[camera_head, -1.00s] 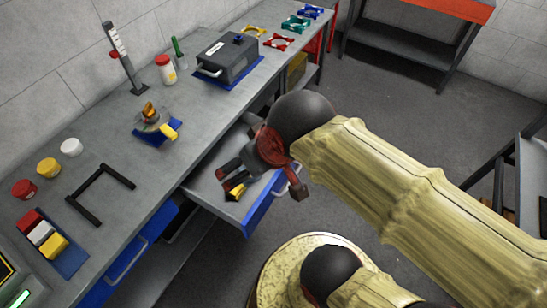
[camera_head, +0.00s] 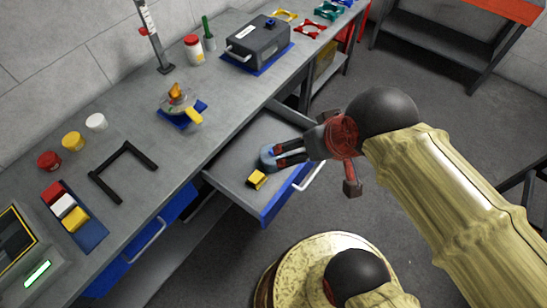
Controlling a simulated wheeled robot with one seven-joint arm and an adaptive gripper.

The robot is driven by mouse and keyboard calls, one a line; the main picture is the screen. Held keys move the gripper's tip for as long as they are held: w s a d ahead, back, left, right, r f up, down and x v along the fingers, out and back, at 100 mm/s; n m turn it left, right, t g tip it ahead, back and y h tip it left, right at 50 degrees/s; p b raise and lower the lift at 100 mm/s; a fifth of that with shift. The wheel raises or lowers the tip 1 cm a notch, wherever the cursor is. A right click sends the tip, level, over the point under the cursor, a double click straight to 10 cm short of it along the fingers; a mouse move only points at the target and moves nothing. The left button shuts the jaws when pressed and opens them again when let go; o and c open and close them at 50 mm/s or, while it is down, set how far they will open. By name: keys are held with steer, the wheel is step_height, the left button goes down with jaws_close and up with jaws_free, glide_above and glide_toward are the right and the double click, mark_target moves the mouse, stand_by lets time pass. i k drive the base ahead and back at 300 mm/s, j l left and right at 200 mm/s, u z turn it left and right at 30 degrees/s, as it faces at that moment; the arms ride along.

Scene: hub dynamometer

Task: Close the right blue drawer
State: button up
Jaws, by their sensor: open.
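The right blue drawer (camera_head: 268,207) is pulled out from under the grey workbench, with its blue front facing the lower right. A light handle (camera_head: 311,176) is on its front. A small yellow and black object (camera_head: 257,179) lies in the drawer on its grey floor. My gripper (camera_head: 268,158) is open above the drawer, with its fingers pointing left, just beyond the yellow object. I see nothing between the fingers. The left blue drawer (camera_head: 122,261) is beneath the bench at the lower left and looks shut.
On the bench (camera_head: 140,200) are a black U-shaped frame (camera_head: 122,171), a block tray (camera_head: 90,238), several small jars, a gauge stand (camera_head: 153,38) and a grey box (camera_head: 259,44). A dark shelf (camera_head: 448,45) stands at the back right. Open floor lies right of the drawer.

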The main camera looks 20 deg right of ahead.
mark_target(229, 169)
steer(key=k+j, duration=0.35)
steer(key=j, duration=0.15)
steer(key=k+j+z, duration=0.1)
steer(key=k+j, duration=0.2)
steer(key=j, duration=0.2)
